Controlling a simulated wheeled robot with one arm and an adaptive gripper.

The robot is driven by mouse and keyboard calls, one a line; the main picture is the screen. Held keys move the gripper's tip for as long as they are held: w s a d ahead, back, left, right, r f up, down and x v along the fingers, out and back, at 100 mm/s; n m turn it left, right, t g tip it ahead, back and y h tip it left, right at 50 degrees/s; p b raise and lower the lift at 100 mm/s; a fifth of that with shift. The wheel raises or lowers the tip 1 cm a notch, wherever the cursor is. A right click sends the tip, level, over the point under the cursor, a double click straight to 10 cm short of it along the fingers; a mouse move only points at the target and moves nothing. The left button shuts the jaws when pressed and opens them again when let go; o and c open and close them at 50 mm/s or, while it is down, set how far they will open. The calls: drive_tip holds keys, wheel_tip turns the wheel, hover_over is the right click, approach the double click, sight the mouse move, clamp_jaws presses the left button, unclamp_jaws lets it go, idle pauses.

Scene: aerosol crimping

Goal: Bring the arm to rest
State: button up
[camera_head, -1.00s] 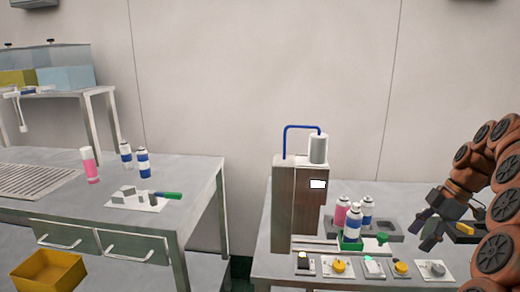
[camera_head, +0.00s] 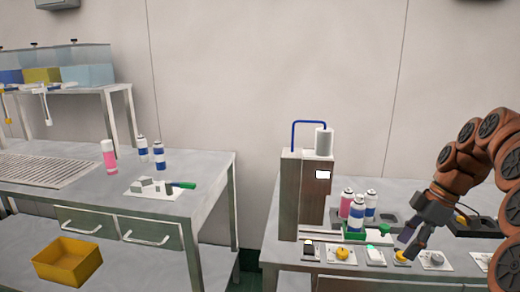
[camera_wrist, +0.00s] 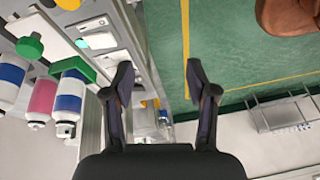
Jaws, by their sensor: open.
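My arm comes in from the right in the head view. My gripper (camera_head: 412,240) is over the front right part of the right-hand table (camera_head: 262,250), near the row of control plates. In the wrist view my gripper (camera_wrist: 160,90) shows two dark fingers spread apart with nothing between them. The fingers point past the table edge toward the green floor (camera_wrist: 235,75). No object is held.
A crimping machine (camera_head: 312,195) stands on the right-hand table. Several cans (camera_head: 357,212) stand beside it, near a green holder (camera_head: 354,234). The left table (camera_head: 215,165) carries more cans (camera_head: 158,157). A yellow bin (camera_head: 68,262) sits below it.

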drive_tip(key=s+a+f+m+g+h, duration=0.2)
drive_tip(key=s+a+m, duration=0.3)
drive_tip(key=s+a, duration=0.8)
drive_tip(key=s+a+f+m+h, duration=0.15)
drive_tip(key=s+f+m, duration=0.3)
drive_tip(key=s, duration=0.45)
drive_tip(key=s+a+f+m+h, duration=0.15)
drive_tip(key=s+f+m, duration=0.3)
drive_tip(key=s, duration=0.45)
wheel_tip(320, 180, up, 16)
drive_tip(key=w+p, duration=0.1)
drive_tip(key=p, duration=1.3)
drive_tip(key=shift+a+f+y, duration=0.2)
drive_tip(key=shift+a+y, duration=0.1)
drive_tip(key=shift+y, duration=0.1)
